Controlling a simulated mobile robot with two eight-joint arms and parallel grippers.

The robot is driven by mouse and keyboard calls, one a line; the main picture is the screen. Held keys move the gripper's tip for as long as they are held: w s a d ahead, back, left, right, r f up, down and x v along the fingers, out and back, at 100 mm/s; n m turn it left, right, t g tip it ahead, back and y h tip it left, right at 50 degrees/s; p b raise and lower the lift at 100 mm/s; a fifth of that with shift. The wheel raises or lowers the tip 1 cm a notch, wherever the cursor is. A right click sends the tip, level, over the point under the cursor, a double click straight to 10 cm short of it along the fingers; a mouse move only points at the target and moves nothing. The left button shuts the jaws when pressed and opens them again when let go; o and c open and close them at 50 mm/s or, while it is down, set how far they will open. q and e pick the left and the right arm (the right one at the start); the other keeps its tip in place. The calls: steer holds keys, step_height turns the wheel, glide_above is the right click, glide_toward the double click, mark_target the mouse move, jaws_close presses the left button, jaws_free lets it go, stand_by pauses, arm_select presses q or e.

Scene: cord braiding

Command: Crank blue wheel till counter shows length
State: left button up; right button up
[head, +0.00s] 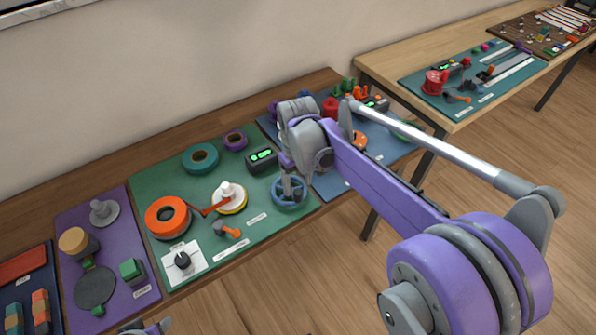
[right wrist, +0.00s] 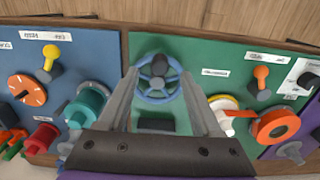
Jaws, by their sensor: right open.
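The blue wheel (head: 290,203) sits at the right end of the green mat. It also shows in the right wrist view (right wrist: 157,96), with a dark knob on it. The counter (head: 262,159) is a dark box with lit green digits, too small to read, behind the wheel; its dark body is partly hidden in the wrist view (right wrist: 152,126). My right gripper (head: 292,188) is open over the wheel, its fingers (right wrist: 158,74) on either side of the knob; I cannot tell whether they touch it. A piece of my left arm or gripper (head: 146,328) shows at the bottom edge.
The green mat (head: 160,150) also holds an orange spool (head: 167,217), a white-and-yellow piece (head: 230,198), a small orange-handled lever (head: 228,229), a teal ring (head: 200,158) and a black knob (head: 183,262). Purple mat (head: 65,215) left; blue mat (right wrist: 95,50) with dial adjoining.

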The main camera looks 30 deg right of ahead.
mark_target(298, 192)
step_height(298, 192, down, 5)
steer(key=shift+r, duration=0.1)
stand_by(0.3)
jaws_close()
stand_by(0.5)
